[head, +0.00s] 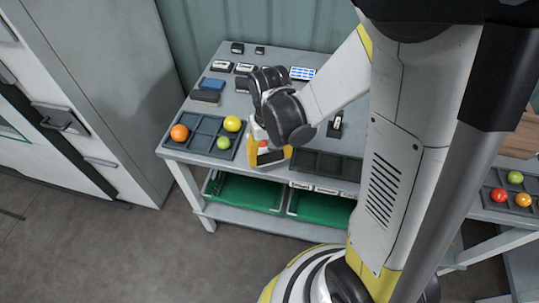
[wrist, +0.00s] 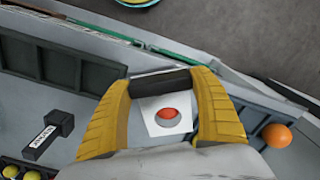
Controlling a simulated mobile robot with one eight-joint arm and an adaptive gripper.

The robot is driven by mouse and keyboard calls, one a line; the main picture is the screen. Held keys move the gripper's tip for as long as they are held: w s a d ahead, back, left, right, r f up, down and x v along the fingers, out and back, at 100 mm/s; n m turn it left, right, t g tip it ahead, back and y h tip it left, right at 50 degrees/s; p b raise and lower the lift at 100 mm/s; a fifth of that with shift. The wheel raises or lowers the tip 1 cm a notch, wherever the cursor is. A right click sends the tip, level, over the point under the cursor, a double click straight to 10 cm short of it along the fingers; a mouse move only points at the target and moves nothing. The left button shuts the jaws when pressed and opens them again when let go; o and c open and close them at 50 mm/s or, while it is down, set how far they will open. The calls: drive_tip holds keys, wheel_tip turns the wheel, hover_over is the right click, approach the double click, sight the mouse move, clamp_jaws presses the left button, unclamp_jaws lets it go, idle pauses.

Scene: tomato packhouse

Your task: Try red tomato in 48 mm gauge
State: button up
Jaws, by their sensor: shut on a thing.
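My gripper (head: 268,157) is low over the table, right of the left tray. In the wrist view its yellow fingers (wrist: 163,95) are shut on what looks like the gauge, a white plate (wrist: 153,128) with a round hole and a dark bar (wrist: 162,82) spanning the fingertips. The red tomato (wrist: 167,113) shows in the hole, off-centre, with grey beside it. In the head view a small red patch of it (head: 263,143) shows between the fingers. I cannot tell whether the tomato touches the plate or how deep it sits. Its underside is hidden. The gauge's size marking is not readable.
The left tray (head: 192,119) holds an orange tomato (head: 179,132) and yellow and green ones. An empty dark tray (head: 325,165) lies right of my gripper. A dark labelled block (wrist: 62,124) stands nearby. Small labelled boxes line the table's back. Green crates (head: 245,193) sit below.

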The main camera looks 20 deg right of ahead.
drive_tip(key=shift+f+b, duration=1)
drive_tip(key=shift+f, duration=0.1)
drive_tip(key=shift+r, duration=0.2)
idle(0.9)
drive_tip(key=shift+r+p, duration=2.6)
drive_tip(key=shift+r, duration=0.55)
